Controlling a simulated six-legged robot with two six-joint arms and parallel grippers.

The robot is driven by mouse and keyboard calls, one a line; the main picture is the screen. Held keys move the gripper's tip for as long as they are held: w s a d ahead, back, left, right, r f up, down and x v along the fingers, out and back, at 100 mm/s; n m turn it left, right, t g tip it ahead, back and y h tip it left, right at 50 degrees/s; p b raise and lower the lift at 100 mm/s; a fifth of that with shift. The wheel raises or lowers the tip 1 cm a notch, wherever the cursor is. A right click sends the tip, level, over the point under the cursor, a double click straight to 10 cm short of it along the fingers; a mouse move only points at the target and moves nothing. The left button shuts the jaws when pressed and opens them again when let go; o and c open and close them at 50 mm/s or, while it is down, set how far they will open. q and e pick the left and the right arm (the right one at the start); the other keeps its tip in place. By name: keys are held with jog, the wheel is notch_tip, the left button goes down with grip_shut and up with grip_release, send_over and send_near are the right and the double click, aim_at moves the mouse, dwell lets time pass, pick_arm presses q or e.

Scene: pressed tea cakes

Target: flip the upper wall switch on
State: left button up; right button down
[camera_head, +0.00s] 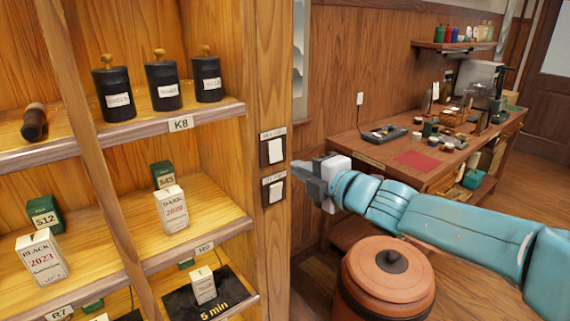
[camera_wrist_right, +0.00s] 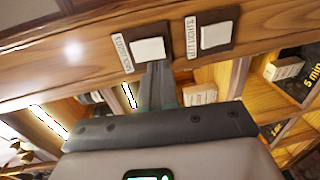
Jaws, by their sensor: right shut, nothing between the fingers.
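The upper wall switch (camera_head: 275,150) is a white rocker on a dark plate, mounted on the shelf's wooden upright with a small label above it. The lower switch (camera_head: 275,192) is a similar one below it. In the right wrist view, the upper switch (camera_wrist_right: 149,48) is on the left and the lower switch (camera_wrist_right: 215,36) on the right. My right gripper (camera_head: 300,168) is shut and empty, just right of the switches at a height between them. In the right wrist view its fingertips (camera_wrist_right: 158,68) overlap the upper switch plate's edge; contact cannot be told. My left gripper is not in view.
The wooden shelf on the left holds black jars (camera_head: 163,93), tea boxes (camera_head: 172,210) and a dark 5 min mat (camera_head: 226,291). A terracotta lidded pot (camera_head: 372,268) stands below my right arm. A desk (camera_head: 352,148) with tools and a red mat (camera_head: 413,161) stands behind.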

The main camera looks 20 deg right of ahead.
aim_at(276, 160)
jog(key=x, duration=0.5)
jog(key=shift+w+a, duration=0.15)
jog(key=shift+w, duration=0.1)
jog(key=shift+w+a+f, duration=0.1)
jog(key=shift+w, duration=0.1)
jog(key=shift+s, duration=0.1)
